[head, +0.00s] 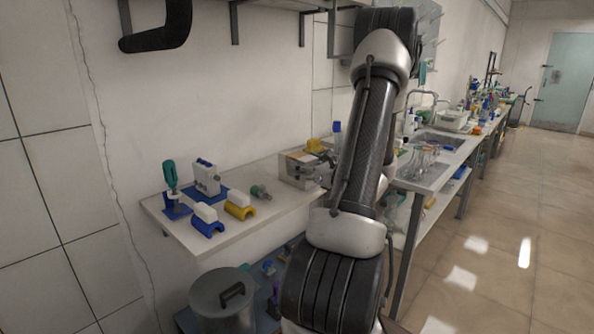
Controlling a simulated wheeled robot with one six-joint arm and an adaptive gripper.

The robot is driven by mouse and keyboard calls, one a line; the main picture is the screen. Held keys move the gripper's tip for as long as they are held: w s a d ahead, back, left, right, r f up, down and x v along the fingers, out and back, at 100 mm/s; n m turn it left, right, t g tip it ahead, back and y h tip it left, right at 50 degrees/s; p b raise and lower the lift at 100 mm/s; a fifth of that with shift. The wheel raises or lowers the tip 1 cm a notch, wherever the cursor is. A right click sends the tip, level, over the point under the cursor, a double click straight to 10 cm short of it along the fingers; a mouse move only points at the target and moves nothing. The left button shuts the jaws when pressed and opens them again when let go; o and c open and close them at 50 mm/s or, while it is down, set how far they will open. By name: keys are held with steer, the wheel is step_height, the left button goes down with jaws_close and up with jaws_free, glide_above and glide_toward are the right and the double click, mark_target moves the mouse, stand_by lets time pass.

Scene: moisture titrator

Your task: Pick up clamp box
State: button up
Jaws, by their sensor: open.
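I cannot tell for certain which object is the clamp box. A grey box-like unit (297,172) stands toward the right of the white bench, with a yellow item (314,146) on top; my arm hides the area to its right. Left of it are a blue arched piece with a white block on top (207,221) and a yellow one like it (240,209). A white device on a blue base (207,179) stands behind them. I cannot make out my gripper's fingertips.
A green-handled tool on a blue stand (173,190) and a small green-grey part (260,192) are on the white bench (170,232). A lidded metal bin (222,300) stands below. A sink counter (428,172) lies to the right. The floor (500,250) at right is clear.

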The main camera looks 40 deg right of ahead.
steer(key=shift+w, duration=0.8)
steer(key=c, duration=1.3)
steer(key=shift+o, duration=0.2)
